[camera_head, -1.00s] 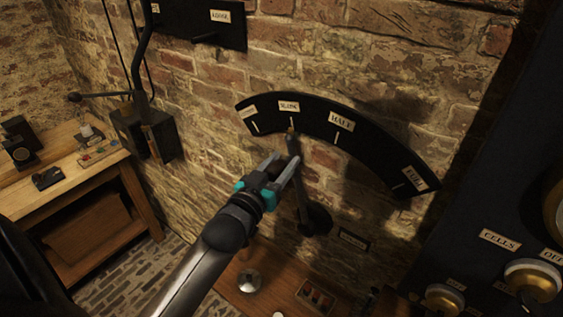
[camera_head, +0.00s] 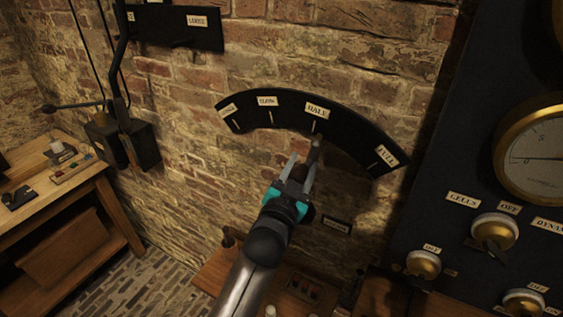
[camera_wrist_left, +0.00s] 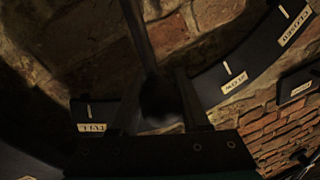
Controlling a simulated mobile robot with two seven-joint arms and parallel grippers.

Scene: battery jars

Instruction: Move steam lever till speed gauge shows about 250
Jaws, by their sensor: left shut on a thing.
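The steam lever (camera_head: 314,149) stands against the brick wall with its tip just below the HALF mark of the black arc plate (camera_head: 350,125). My left gripper (camera_head: 301,166) is shut on the lever near its upper end and hides much of its lower part. In the left wrist view the dark lever (camera_wrist_left: 140,35) runs down between my two fingers (camera_wrist_left: 157,105). A brass-rimmed gauge (camera_head: 535,165) is cut off by the right edge.
A dark panel (camera_head: 450,150) with brass knobs (camera_head: 494,232) stands at the right. A wooden bench (camera_head: 70,200) with small items is at the left. A black wall box with a handle (camera_head: 122,140) hangs beside it. A low wooden surface (camera_head: 213,272) lies below my arm.

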